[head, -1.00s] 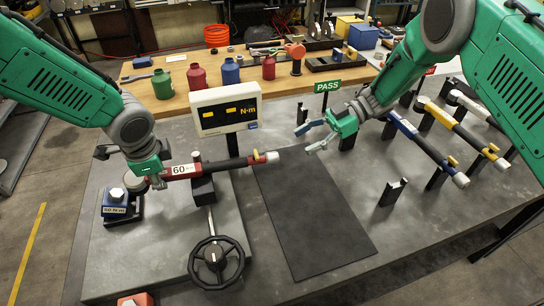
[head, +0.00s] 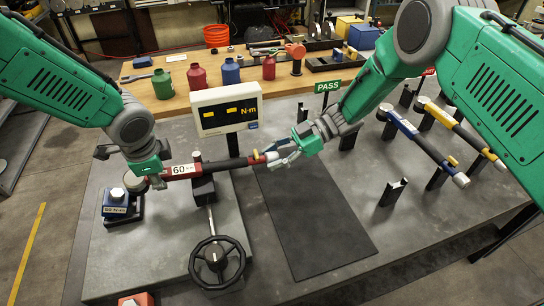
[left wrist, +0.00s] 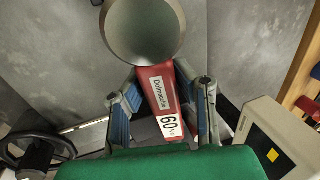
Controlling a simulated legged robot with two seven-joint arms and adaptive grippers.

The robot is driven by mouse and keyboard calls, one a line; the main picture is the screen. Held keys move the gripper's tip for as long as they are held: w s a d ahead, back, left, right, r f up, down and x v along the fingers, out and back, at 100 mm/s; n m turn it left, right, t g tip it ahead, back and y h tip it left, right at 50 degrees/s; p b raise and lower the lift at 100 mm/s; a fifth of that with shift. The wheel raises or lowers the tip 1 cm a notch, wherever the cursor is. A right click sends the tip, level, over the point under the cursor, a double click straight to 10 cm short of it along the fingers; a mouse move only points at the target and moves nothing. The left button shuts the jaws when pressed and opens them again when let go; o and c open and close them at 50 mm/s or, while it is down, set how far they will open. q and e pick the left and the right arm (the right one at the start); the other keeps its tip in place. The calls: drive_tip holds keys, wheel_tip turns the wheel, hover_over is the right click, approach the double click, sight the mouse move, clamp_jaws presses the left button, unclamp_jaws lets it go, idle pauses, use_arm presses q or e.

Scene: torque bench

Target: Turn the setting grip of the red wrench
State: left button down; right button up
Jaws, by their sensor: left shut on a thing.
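The red wrench (head: 182,172) lies level across the bench fixture, with a "60" label on its red body and a dark shaft running right. Its setting grip (head: 271,156) is the pale right end, beside a red and yellow band. My left gripper (head: 150,172) is shut on the wrench's left end; the left wrist view shows its blue-padded fingers either side of the red body (left wrist: 160,95). My right gripper (head: 286,149) is open at the setting grip, its fingers close to the pale end and partly covering it. Whether they touch it I cannot tell.
A display reading "N-m" (head: 224,108) stands behind the wrench. A black handwheel (head: 217,262) is in front. A blue wrench (head: 420,142) and a yellow wrench (head: 462,128) rest on stands at the right. A dark mat (head: 318,225) lies clear in the middle.

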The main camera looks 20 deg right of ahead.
clamp_jaws()
use_arm(q)
drive_tip(key=shift+a, duration=0.3)
use_arm(e)
drive_tip(key=shift+a+r, duration=0.1)
drive_tip(key=shift+a, duration=0.15)
drive_tip(key=shift+s+n+t, duration=0.1)
drive_tip(key=shift+n+t, duration=0.8)
drive_tip(key=shift+t, duration=0.1)
use_arm(q)
drive_tip(key=shift+d, duration=0.2)
use_arm(e)
drive_tip(key=shift+d+n+t, duration=0.15)
drive_tip(key=shift+n+t, duration=0.35)
use_arm(q)
drive_tip(key=shift+a, duration=0.1)
use_arm(e)
drive_tip(key=o, duration=0.7)
unclamp_jaws()
drive_tip(key=shift+c, duration=0.2)
